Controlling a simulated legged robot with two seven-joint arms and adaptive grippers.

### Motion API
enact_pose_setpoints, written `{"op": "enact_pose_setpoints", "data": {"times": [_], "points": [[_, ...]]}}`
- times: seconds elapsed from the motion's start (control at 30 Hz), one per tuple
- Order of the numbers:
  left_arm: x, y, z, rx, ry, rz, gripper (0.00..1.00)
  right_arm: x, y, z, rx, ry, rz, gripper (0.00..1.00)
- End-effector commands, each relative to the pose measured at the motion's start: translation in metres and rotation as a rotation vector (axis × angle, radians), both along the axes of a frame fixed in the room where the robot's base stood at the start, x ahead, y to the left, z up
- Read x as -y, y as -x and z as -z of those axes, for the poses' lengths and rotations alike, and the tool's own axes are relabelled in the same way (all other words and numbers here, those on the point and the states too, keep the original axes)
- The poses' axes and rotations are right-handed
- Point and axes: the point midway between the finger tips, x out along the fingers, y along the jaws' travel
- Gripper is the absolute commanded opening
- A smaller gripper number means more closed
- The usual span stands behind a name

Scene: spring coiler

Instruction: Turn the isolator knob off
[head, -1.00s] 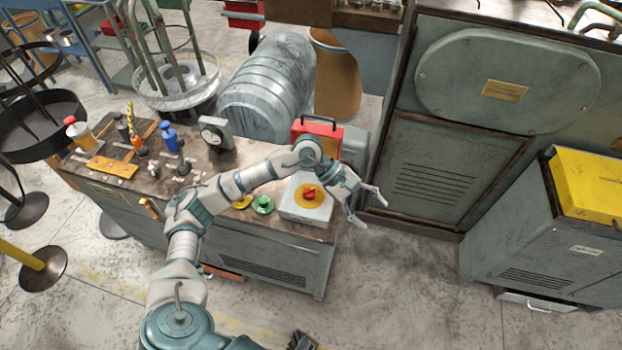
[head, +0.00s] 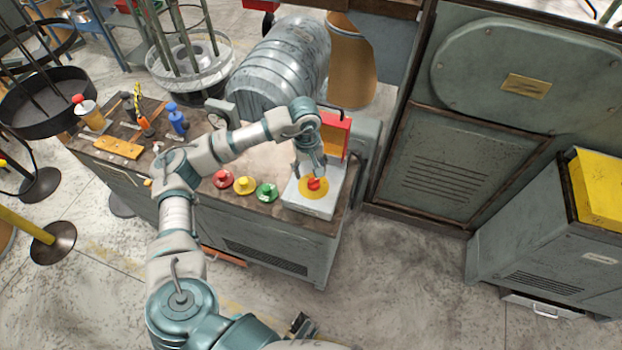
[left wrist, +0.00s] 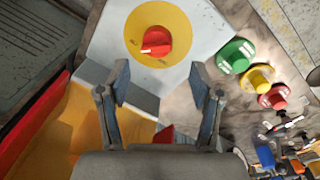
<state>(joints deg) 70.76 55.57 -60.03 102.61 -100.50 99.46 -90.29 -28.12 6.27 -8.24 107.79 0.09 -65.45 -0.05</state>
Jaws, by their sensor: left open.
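The isolator knob is a red knob (head: 314,184) on a round yellow plate, on top of a pale grey box (head: 313,208) at the right end of the workbench. In the left wrist view the knob (left wrist: 156,41) shows beyond the fingertips, near the top, with its grip bar lying nearly crosswise. My left gripper (head: 312,170) points down just above the knob and partly covers the plate in the head view. In the left wrist view its two fingers (left wrist: 158,82) are apart with nothing between them. My right gripper is not in view.
Red (head: 222,178), yellow (head: 244,185) and green (head: 267,192) buttons stand left of the box. A red case (head: 335,133) stands behind it. Bottles and tools lie at the bench's left end. A large grey cabinet (head: 440,165) stands to the right across clear floor.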

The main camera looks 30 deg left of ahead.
Motion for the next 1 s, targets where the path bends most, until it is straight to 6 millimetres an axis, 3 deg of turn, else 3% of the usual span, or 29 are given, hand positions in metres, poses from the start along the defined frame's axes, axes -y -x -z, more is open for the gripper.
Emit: {"op": "enact_pose_setpoints", "data": {"times": [0.1, 0.3, 0.67, 0.7, 0.93, 1.0], "points": [[0.003, -0.001, 0.026, -0.002, 0.001, 0.001, 0.65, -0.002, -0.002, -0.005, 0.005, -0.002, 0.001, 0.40], [-0.002, -0.002, 0.053, -0.001, 0.006, -0.002, 0.65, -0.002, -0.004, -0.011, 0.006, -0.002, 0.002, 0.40], [-0.001, -0.003, 0.060, 0.001, 0.006, -0.001, 0.65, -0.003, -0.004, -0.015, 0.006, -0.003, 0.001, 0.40], [-0.001, -0.003, 0.060, 0.001, 0.006, -0.001, 0.63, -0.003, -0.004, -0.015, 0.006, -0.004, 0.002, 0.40], [0.003, -0.003, 0.058, 0.000, 0.003, 0.001, 0.07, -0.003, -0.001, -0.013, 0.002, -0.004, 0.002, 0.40], [0.003, -0.002, 0.059, 0.000, 0.005, 0.002, 0.06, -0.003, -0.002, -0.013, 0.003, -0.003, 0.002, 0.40]]}}
